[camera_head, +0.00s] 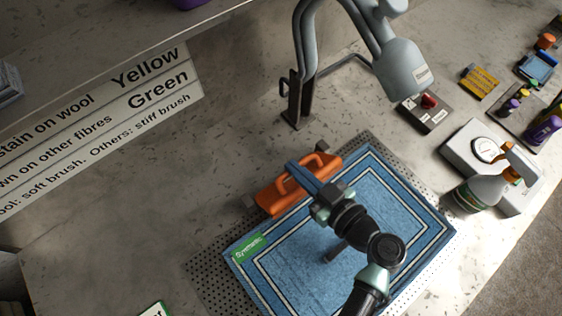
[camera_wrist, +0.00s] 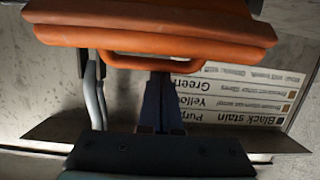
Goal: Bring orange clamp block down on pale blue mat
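The orange clamp block (camera_head: 284,197) is a long bar with a loop handle, at the far left edge of the pale blue mat (camera_head: 300,281). The wrist view shows the block (camera_wrist: 150,32) large across the top, its handle loop facing me. My gripper (camera_head: 292,167) reaches across the block from the mat side. Its dark blue fingers (camera_wrist: 160,100) lie close together and meet the handle. Their tips are hidden in the wrist view, and I cannot tell whether the handle is between them. I cannot tell whether the block touches the mat.
A perforated plate (camera_head: 208,285) lies under the mat. A grey jointed lamp-like arm (camera_head: 402,70) stands behind. A box with a red button (camera_head: 428,102), a spray bottle (camera_head: 480,193) and a grey device (camera_head: 466,146) are at right. A printed sign (camera_head: 100,120) is at left.

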